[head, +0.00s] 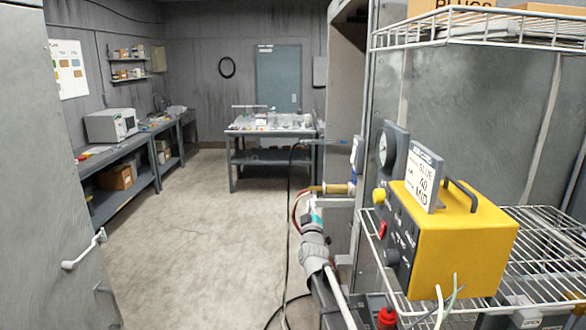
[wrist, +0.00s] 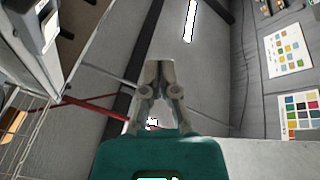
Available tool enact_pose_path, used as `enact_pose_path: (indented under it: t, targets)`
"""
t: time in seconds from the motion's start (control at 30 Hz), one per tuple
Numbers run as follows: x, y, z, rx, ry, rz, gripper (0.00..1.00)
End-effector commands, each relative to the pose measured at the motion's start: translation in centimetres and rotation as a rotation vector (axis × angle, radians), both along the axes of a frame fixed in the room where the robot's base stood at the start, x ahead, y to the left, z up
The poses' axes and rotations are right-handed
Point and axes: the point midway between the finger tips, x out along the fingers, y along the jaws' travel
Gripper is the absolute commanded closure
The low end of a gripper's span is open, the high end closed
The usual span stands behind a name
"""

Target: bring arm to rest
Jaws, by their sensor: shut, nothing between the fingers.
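My gripper (wrist: 160,72) is in the middle of the wrist view, with its two grey fingers together and nothing between them. It points up toward the ceiling and walls in that view, clear of any object. In the head view my grey arm (head: 314,255) stands low at the centre, beside the wire rack and the yellow box. The fingertips cannot be made out clearly in the head view.
A yellow control box (head: 462,240) with a sign stands on a wire rack (head: 545,250) at the right. A workbench (head: 272,132) stands at the back, and a side bench (head: 150,135) runs along the left wall. A grey door panel (head: 45,200) is near left. The middle floor is clear.

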Motion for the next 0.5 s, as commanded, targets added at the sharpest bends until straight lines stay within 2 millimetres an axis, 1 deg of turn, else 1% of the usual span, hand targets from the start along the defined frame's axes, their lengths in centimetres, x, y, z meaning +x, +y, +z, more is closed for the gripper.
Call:
enact_pose_path:
  t: [0.03, 0.27, 0.37, 0.5]
  targets:
    - [-0.5, -0.2, -1.1, 0.008, 0.051, 0.026, 1.00]
    - [-2.1, -0.3, -6.2, 0.065, 0.314, 0.132, 1.00]
    - [-3.2, -0.6, -8.6, 0.095, 0.434, 0.164, 1.00]
    - [-5.1, -1.2, -11.9, 0.141, 0.606, 0.183, 1.00]
